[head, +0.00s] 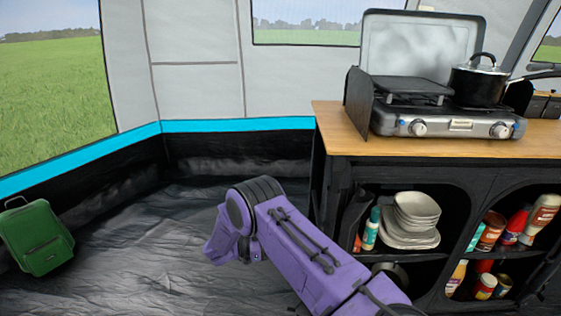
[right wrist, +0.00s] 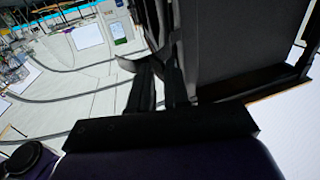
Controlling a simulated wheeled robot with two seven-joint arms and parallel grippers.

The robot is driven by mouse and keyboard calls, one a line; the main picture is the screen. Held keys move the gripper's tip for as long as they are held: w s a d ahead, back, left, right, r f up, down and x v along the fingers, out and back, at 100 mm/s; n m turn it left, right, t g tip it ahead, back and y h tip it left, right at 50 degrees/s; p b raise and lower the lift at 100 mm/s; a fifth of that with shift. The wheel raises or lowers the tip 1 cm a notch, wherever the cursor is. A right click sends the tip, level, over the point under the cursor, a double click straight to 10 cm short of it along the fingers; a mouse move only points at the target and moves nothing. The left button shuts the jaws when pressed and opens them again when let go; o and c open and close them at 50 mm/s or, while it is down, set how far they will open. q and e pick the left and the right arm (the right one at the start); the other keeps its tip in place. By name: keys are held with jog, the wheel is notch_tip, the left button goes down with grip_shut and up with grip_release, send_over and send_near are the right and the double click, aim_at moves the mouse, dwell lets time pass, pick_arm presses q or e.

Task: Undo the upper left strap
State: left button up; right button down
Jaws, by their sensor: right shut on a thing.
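The black-sided kitchen cabinet (head: 335,190) stands at the right of the head view. My right arm reaches past its left side, and its gripper is hidden there. In the right wrist view the cabinet's dark fabric side (right wrist: 235,45) fills the upper right. My right gripper (right wrist: 160,72) is close against it, its two black fingers nearly together and shut on a dark strip, apparently the strap (right wrist: 155,25). Black on black makes the strap's fastening hard to make out. My left gripper is in neither view.
On the wooden top (head: 335,115) stand a gas stove (head: 450,122) and a black pot (head: 478,85). Plates (head: 412,215), bottles and jars fill the shelves. A green backpack (head: 38,238) is on the floor at left. The dark groundsheet (head: 140,240) between is clear.

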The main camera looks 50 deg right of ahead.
jog(key=c, duration=1.3)
grip_release()
jog(key=shift+w+d+r, duration=0.15)
jog(key=shift+d+r, duration=0.1)
jog(key=shift+d, duration=0.3)
jog(key=shift+c, duration=0.2)
jog(key=shift+o, duration=0.3)
jog(key=shift+d+f, duration=0.1)
jog(key=shift+f, duration=0.05)
jog(key=b+v, duration=0.1)
jog(key=v, duration=1)
jog(key=shift+s, duration=0.2)
